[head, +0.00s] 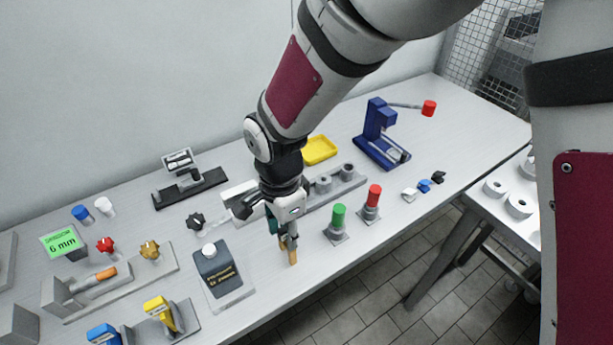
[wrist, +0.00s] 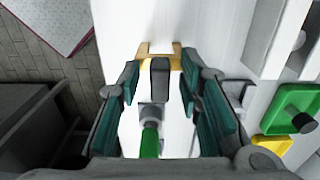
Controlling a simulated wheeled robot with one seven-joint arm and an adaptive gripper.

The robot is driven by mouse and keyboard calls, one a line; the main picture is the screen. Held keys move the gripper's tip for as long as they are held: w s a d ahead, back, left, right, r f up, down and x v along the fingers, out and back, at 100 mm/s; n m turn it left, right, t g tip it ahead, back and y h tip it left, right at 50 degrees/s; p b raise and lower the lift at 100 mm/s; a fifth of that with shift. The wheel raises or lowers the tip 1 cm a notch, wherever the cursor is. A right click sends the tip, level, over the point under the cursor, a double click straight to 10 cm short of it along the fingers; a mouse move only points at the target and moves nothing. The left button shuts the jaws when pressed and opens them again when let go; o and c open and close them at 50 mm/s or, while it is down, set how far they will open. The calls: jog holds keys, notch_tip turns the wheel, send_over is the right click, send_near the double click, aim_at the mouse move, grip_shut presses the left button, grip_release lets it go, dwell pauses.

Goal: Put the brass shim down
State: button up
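The brass shim (wrist: 175,52) is a small forked piece with two prongs. In the wrist view it sits between the fingertips of my gripper (wrist: 160,70), with a dark grey block (wrist: 160,82) just behind it. In the head view my gripper (head: 284,226) points down near the table's front edge, and the shim (head: 291,252) hangs below its fingertips. I cannot tell whether the shim's lower end touches the table (head: 262,318).
Green (head: 338,216) and red (head: 374,195) capped posts stand to the right. A grey rail with rings (head: 324,185) and a yellow tray (head: 319,150) lie behind. Bare table shows in front.

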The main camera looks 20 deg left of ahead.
notch_tip(320, 180, up, 12)
jog(key=w+d+r+n+t, duration=0.1)
jog(key=d+r, duration=0.2)
jog(key=d, duration=0.3)
jog(key=w+d+r+n, duration=0.1)
jog(key=w+d+r, duration=0.1)
jog(key=d+r, duration=0.25)
jog(key=s+d+r+n+t, duration=0.1)
jog(key=s+d, duration=0.3)
jog(key=d, duration=0.4)
jog(key=s+d+r+n+t, duration=0.1)
jog(key=s+d+n, duration=0.2)
jog(key=d, duration=0.5)
jog(key=s+d+r+n+t, duration=0.1)
jog(key=s+d, duration=0.3)
jog(key=d, duration=0.4)
jog(key=shift+s+r+n+t, duration=0.25)
jog(key=shift+s+n+t, duration=0.1)
jog(key=shift+n, duration=0.25)
